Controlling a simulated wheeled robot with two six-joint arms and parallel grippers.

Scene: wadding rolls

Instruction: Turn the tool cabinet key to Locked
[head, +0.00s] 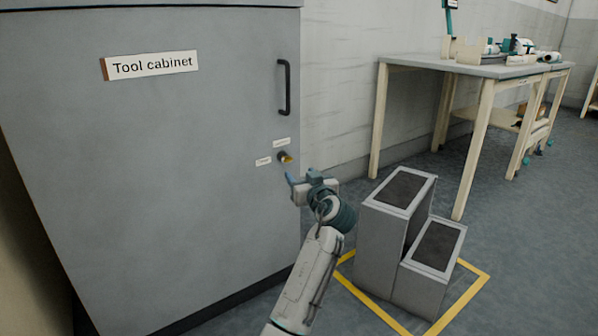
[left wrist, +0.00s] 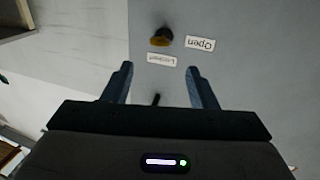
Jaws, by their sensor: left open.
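The grey tool cabinet (head: 150,150) has a small brass key (head: 287,159) in a dark lock near its right edge, below the handle. In the left wrist view the key (left wrist: 160,41) shows with its brass part lying crosswise, roughly in line with the Open label (left wrist: 200,44). The Locked label (left wrist: 162,60) is on the other side; both labels appear upside down there. In the head view, one label is above the lock and one to its left. My left gripper (head: 301,177) is open and empty, just below and right of the key, apart from it. My right gripper is out of view.
The black cabinet handle (head: 285,88) is above the lock. A grey step stool (head: 394,218) stands right of my left arm, inside a yellow floor outline (head: 470,295). A workbench (head: 450,70) with items stands behind.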

